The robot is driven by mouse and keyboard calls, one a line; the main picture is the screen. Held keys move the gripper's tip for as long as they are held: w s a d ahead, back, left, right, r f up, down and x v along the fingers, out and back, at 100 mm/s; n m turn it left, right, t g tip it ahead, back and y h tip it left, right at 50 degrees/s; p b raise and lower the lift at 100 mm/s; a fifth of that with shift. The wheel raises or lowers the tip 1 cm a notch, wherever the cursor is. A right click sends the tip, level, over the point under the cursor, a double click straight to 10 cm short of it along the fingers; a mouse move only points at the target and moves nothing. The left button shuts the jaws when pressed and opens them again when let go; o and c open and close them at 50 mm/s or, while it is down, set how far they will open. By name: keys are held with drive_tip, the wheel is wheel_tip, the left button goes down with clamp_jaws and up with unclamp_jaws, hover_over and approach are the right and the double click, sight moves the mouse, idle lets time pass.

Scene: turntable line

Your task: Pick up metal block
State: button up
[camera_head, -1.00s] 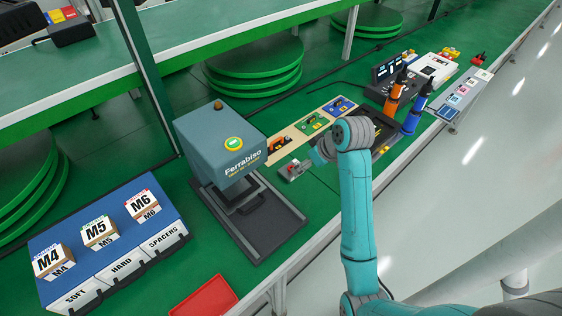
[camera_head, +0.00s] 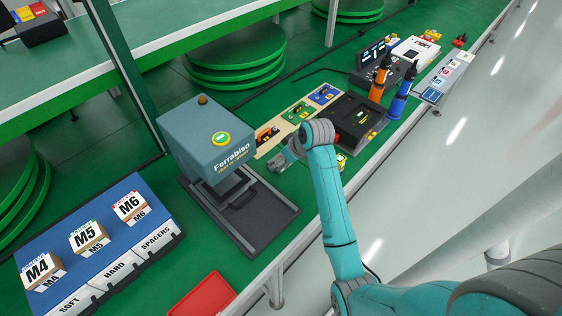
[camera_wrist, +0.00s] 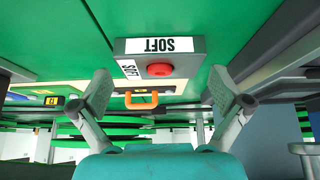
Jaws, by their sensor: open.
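In the wrist view, which looks upside down, a grey metal-looking block (camera_wrist: 195,48) lies on the green surface. It has white SOFT labels and a round red button or knob. My gripper (camera_wrist: 158,90) is open, with one finger on each side of the picture; the block shows beyond and between the fingertips, with no contact visible. In the head view, my gripper (camera_head: 280,162) is low over the bench, just right of the blue-grey Ferrabiso machine (camera_head: 207,140). There the arm and gripper largely hide the block.
An orange handle (camera_wrist: 141,105) shows between the fingers in the wrist view. In the head view, a black case (camera_head: 352,122) stands behind the arm. A red tray (camera_head: 203,296) is at the front edge.

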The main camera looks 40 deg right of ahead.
drive_tip(key=shift+w+f, duration=0.25)
drive_tip(key=shift+f, duration=0.2)
drive_tip(key=c, duration=1.1)
drive_tip(key=shift+o, duration=0.2)
drive_tip(key=shift+r, duration=0.1)
